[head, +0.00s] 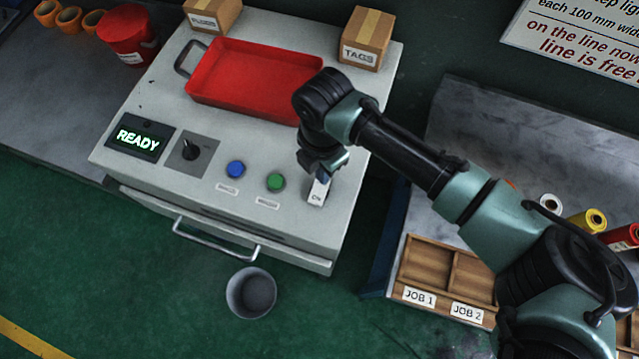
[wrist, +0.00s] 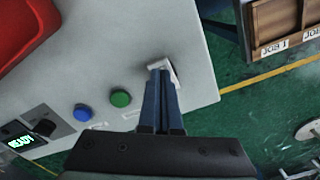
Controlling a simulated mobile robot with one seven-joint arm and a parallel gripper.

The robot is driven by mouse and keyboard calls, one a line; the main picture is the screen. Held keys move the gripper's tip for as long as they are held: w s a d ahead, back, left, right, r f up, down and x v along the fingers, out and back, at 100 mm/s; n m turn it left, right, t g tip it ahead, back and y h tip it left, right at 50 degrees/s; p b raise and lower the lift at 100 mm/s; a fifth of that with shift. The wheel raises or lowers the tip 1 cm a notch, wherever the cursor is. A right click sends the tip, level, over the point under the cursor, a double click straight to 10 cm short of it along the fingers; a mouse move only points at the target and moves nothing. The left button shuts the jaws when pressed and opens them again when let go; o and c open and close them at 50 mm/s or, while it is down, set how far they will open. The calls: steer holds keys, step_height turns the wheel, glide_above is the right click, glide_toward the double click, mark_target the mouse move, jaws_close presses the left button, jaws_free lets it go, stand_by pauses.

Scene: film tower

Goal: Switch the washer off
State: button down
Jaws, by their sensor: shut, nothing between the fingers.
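The machine (head: 215,205) is a pale grey cabinet with a display (head: 140,137) reading READY. Its front panel has a black rotary knob (head: 190,149), a blue button (head: 236,169), a green button (head: 276,182) and, at the right, a white switch (head: 318,192) with a marking that looks like ON. The small labels under the buttons are too blurred to read surely. My gripper (head: 325,176) is shut and empty, with its fingertips at the white switch. In the wrist view the fingertips (wrist: 162,78) partly cover the switch (wrist: 158,64); I cannot tell whether they touch it.
A red tray (head: 255,80) and two cartons, one marked TAGS (head: 366,40), sit on the machine top. A red tub (head: 128,35) stands at the left. A grey bin (head: 251,293) stands on the floor in front. A wooden job rack (head: 425,262) is at the right.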

steer(key=shift+f+b, duration=0.65)
steer(key=shift+f, duration=0.25)
steer(key=shift+r, duration=0.1)
stand_by(0.3)
steer(key=shift+r+p, duration=3.05)
steer(key=shift+r, duration=0.35)
